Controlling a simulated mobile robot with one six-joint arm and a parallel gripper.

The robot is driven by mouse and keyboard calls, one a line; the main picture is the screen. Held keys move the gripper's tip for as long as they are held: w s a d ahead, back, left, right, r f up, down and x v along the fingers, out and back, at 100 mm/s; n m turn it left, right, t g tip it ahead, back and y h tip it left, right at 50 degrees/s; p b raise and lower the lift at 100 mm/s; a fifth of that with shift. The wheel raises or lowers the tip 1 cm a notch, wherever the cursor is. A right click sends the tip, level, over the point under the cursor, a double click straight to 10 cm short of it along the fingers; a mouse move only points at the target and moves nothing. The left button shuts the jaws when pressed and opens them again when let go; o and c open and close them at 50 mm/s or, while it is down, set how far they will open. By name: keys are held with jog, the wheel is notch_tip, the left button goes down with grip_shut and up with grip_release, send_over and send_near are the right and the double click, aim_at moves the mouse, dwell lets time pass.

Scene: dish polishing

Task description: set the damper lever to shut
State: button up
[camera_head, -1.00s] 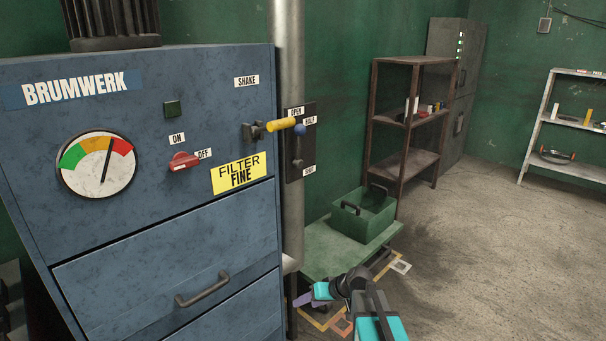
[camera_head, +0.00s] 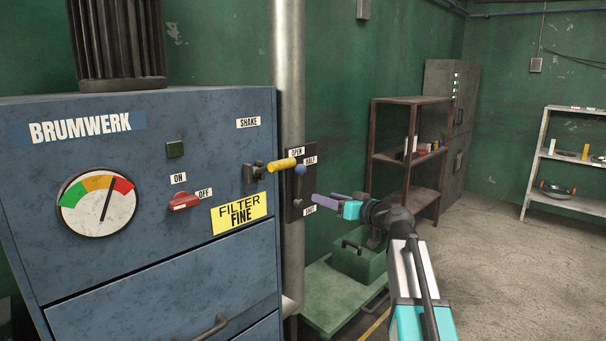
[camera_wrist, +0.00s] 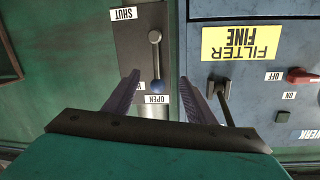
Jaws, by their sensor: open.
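The damper lever's blue knob shows in the head view (camera_head: 300,170) and in the wrist view (camera_wrist: 157,86). It sits on a dark plate (camera_head: 309,188) labelled OPEN, HALF and SHUT. The lever points toward the OPEN and HALF end, away from the SHUT label (camera_wrist: 123,14); I cannot tell exactly which mark it stands at. My gripper (camera_head: 316,204) is open, its purple fingers pointing at the plate from the right. In the wrist view, the gripper (camera_wrist: 160,76) has the knob between its fingers in the picture; contact is not visible. A finger partly hides the HALF label.
The yellow-handled shake lever (camera_head: 281,164) juts out close left of the plate. The blue cabinet (camera_head: 150,280) carries a red switch (camera_head: 184,202). A vertical pipe (camera_head: 288,90) stands behind the plate. A green box (camera_head: 357,262) sits on the low green table below my arm.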

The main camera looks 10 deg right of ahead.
aim_at(304, 172)
jog(key=shift+t+y, duration=0.3)
jog(key=shift+t, duration=0.1)
jog(key=r, duration=0.3)
jog(key=d+r, duration=0.1)
jog(key=r, duration=0.1)
jog(key=shift+s+r, duration=0.1)
jog(key=shift+r, duration=0.1)
jog(key=p+x, duration=0.3)
jog(key=x, duration=0.9)
jog(key=shift+d, duration=0.1)
jog(key=shift+p+x, duration=0.4)
jog(key=shift+x, duration=0.55)
